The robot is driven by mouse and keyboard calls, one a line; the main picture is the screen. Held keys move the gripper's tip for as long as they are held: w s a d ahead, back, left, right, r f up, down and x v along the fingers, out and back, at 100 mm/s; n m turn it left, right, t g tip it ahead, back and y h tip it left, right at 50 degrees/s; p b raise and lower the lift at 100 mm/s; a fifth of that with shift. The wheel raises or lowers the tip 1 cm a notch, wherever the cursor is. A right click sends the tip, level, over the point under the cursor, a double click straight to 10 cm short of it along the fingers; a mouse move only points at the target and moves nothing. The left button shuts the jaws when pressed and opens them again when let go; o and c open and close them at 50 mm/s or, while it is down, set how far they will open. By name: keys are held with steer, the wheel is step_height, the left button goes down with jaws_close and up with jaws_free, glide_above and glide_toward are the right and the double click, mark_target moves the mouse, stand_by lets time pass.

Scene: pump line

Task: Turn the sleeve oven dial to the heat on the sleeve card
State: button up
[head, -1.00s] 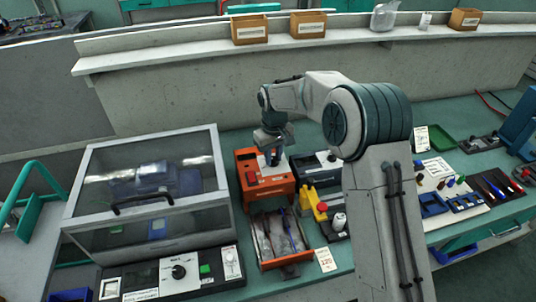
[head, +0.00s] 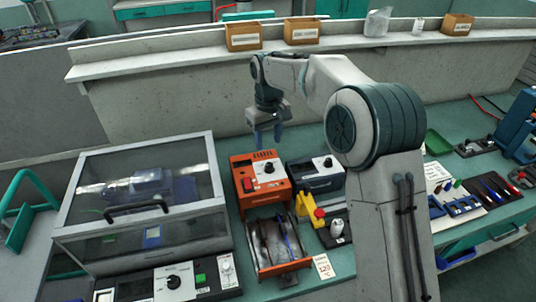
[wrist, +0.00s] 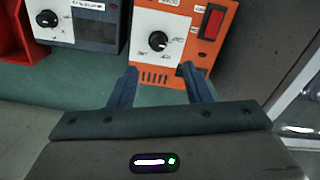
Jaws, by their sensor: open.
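The orange oven box (head: 245,171) stands on the bench, with a black dial on a white panel (head: 269,170) and a red switch (head: 249,184). In the wrist view the oven dial (wrist: 158,41) shows just beyond my fingertips. Its scale marks and pointer are too small to read surely. A white card with red figures (head: 323,266), perhaps 120, stands by the wire tray's front right corner. My gripper (head: 268,143) is open and empty, pointing down above the oven's rear, apart from the dial. It also shows in the wrist view (wrist: 160,72).
A dark box with its own dial (head: 316,172) stands right beside the oven. The orange tray (head: 284,268) holding wires is in front. A yellow and red fixture (head: 308,208) is to its right, a clear-lidded cabinet (head: 140,220) to the left.

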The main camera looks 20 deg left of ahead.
step_height(320, 180, up, 5)
steer(key=shift+f, duration=0.15)
steer(key=s+d+r+m+t, duration=0.1)
steer(key=s+d+r+m, duration=0.1)
steer(key=s+d, duration=0.35)
steer(key=s+d+r+m, duration=0.1)
steer(key=s+d+r, duration=0.1)
steer(key=d, duration=0.7)
steer(key=s+d+r+m+t, duration=0.1)
steer(key=s+d+m, duration=0.15)
steer(key=d, duration=0.45)
steer(key=s+d+f+m, duration=0.2)
steer(key=s+d, duration=0.3)
steer(key=s, duration=0.3)
steer(key=s+d+f+m+t, duration=0.1)
steer(key=s+d+f, duration=0.3)
steer(key=s, duration=0.5)
steer(key=shift+d+m, duration=0.45)
steer(key=shift+d, duration=0.75)
